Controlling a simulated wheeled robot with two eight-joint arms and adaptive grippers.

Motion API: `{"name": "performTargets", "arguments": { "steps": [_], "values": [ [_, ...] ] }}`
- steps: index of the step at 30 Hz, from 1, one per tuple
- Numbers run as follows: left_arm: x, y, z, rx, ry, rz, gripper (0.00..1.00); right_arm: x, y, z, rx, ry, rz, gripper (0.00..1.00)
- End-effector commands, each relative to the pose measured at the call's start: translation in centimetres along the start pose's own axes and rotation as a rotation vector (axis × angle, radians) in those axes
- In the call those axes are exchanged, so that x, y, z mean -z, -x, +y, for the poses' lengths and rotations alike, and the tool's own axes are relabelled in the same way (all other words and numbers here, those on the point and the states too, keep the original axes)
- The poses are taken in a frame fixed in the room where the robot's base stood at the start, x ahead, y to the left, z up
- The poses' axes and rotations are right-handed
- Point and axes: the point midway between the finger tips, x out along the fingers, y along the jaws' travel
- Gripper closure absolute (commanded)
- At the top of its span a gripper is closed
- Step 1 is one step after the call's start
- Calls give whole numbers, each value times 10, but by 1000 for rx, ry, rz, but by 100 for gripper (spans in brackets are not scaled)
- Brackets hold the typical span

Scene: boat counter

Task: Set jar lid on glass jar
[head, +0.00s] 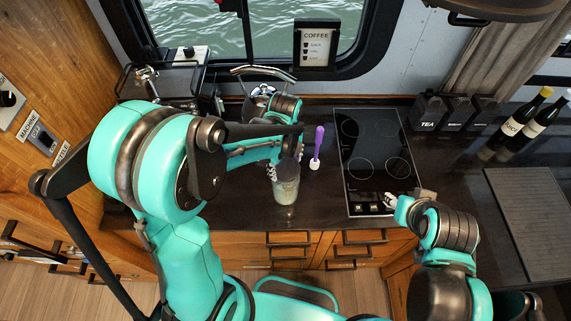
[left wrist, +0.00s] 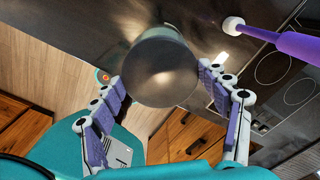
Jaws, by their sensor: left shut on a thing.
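The glass jar (head: 285,191) stands upright near the front edge of the dark counter, left of the cooktop. The round grey jar lid (left wrist: 160,70) fills the middle of the left wrist view. In the head view the lid (head: 288,168) shows as a dark disc at the jar's mouth; I cannot tell whether it rests on the rim or is just above it. My left gripper (left wrist: 166,92) is shut on the lid, a finger at each side. My right gripper (head: 389,201) is by the cooktop's front right corner, away from the jar; its jaw state is unclear.
A purple utensil with a white tip (head: 318,147) lies right of the jar. The black cooktop (head: 372,150) is beyond it. Dark canisters (head: 455,110) and two bottles (head: 525,115) stand at the right.

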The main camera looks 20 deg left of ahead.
Motion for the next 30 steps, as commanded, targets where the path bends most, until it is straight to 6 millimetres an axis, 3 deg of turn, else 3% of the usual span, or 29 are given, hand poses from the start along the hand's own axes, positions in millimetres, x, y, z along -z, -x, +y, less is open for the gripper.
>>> {"name": "performTargets", "arguments": {
  "steps": [26,27,29,30],
  "values": [
    [0,-17,0,0,0,0,49,-10,-13,0,0,0,0,60],
    [0,-16,0,0,0,0,17,-9,-13,0,0,0,0,60],
    [0,-16,0,0,0,0,1,-9,-12,0,0,0,0,60],
    [0,-16,0,0,0,0,1,-9,-12,0,0,0,0,60]
  ]
}}
